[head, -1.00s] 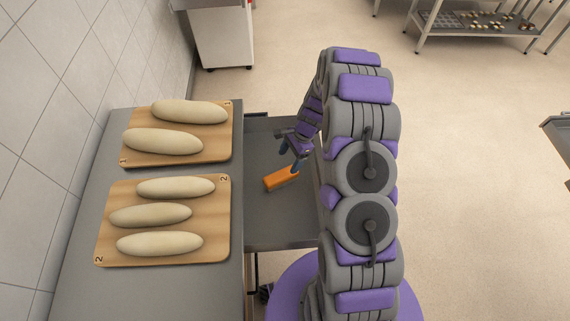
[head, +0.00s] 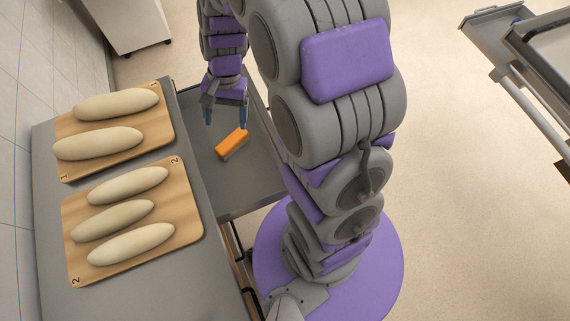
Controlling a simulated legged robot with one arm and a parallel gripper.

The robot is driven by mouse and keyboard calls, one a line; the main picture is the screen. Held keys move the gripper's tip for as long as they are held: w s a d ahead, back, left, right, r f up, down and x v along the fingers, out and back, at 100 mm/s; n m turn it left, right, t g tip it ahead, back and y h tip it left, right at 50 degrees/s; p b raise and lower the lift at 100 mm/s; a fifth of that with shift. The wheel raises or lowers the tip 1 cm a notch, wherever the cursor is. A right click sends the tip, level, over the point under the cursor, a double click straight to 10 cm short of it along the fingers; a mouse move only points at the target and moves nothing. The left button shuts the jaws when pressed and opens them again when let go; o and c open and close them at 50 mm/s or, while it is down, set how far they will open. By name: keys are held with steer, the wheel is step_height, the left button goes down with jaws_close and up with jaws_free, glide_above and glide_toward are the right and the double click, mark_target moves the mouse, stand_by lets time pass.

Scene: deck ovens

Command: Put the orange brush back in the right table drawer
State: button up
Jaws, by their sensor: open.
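The orange brush (head: 232,144) lies inside the open drawer (head: 243,183) of the table, on the drawer's grey floor. My gripper (head: 224,117) is just above and beyond the brush in the picture, pointing down. Its blue-grey fingers are apart, with nothing between them, and they look clear of the brush. The drawer is pulled out to the right of the table. My arm hides part of its right side and far end.
On the grey table (head: 196,268) lie two wooden boards, the far board (head: 158,146) with two dough loaves and the near board (head: 190,232) with three. A tiled wall is at the left. A metal rack (head: 528,80) stands at the right; open floor lies between.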

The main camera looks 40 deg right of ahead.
steer(key=s+r+n+h, duration=0.1)
steer(key=s+r+n, duration=0.3)
steer(key=s, duration=0.8)
steer(key=s+d+r+n+h, duration=0.1)
steer(key=s+r+n+h, duration=0.1)
steer(key=s+r, duration=0.4)
steer(key=s+n, duration=0.1)
steer(key=s, duration=0.4)
steer(key=shift+s+d+n, duration=0.3)
steer(key=shift+s+n, duration=0.05)
steer(key=shift+n, duration=0.05)
